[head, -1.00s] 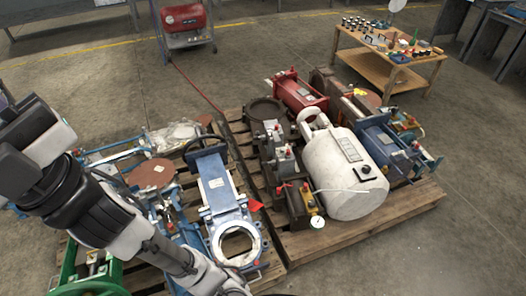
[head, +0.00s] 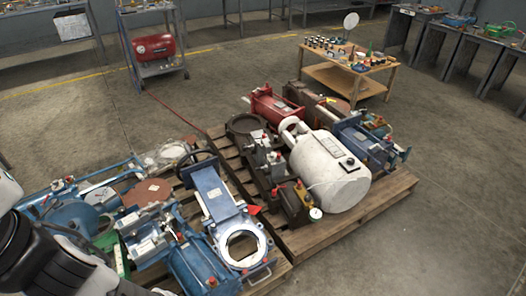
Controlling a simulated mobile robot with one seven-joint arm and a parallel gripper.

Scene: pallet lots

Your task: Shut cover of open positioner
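Two pallets of valves and actuators lie ahead of me. A large white actuator (head: 325,170) lies on the right pallet (head: 375,208), with a small black-framed box (head: 347,164) on its side. Beside it stand dark grey box-like units (head: 268,165) and a yellowish block (head: 303,194) with a round white gauge (head: 315,213). A blue actuator (head: 365,142) lies behind. I cannot tell which unit is the positioner, and no open cover can be made out at this size. My gripper is out of view; part of my arm fills the lower left corner.
The left pallet (head: 281,270) holds a blue gate valve (head: 220,200) and several blue actuators. A wooden table (head: 376,85) with small parts stands behind, and a red machine on a cart (head: 153,47) at the back left. The concrete floor at right is clear.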

